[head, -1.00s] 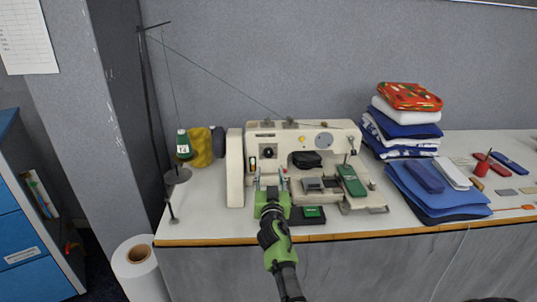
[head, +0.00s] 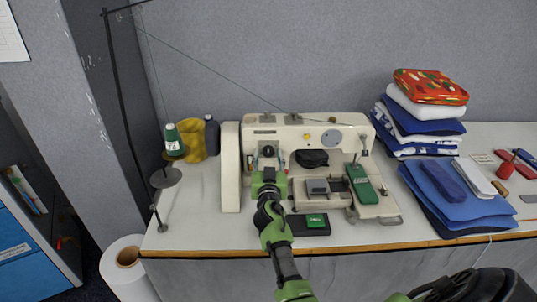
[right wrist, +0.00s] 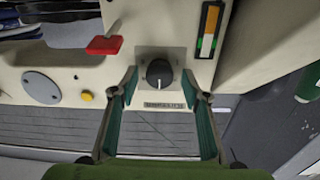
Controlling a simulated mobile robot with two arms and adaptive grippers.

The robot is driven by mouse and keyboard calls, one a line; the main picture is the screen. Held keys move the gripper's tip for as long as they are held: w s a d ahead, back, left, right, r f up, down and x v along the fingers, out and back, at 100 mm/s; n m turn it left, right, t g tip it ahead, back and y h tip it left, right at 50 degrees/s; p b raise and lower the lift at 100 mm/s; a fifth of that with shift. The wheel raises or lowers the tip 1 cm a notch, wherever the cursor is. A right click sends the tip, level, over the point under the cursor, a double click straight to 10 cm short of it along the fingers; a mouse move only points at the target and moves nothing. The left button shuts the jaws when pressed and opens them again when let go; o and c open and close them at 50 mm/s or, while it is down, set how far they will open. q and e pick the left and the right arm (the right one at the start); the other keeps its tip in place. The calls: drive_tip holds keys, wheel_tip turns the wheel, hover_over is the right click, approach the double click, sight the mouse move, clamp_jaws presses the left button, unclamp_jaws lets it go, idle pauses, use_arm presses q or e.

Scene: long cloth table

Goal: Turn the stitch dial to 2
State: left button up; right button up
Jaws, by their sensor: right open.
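The stitch dial (right wrist: 159,73) is a round dark knob with a pale mark, on a grey plate on the cream sewing machine (head: 300,138). It also shows small in the head view (head: 267,152). My right gripper (right wrist: 159,80) is open, one finger on each side of the dial, with gaps between fingers and knob. In the head view the right gripper (head: 269,163) reaches the machine's front at the dial. A printed strip (right wrist: 165,106) lies beside the dial; its marks are too small to read. My left gripper is not in view.
A red lever (right wrist: 104,45) and a yellow button (right wrist: 87,96) sit near the dial. Thread spools (head: 174,141) stand left of the machine. Folded cloths (head: 460,203) lie to the right. A small dark case (head: 308,224) lies in front on the table (head: 200,235).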

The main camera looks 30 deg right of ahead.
drive_tip(key=shift+c, duration=0.9)
drive_tip(key=shift+s, duration=0.1)
drive_tip(key=c, duration=0.9)
drive_tip(key=shift+c, duration=0.2)
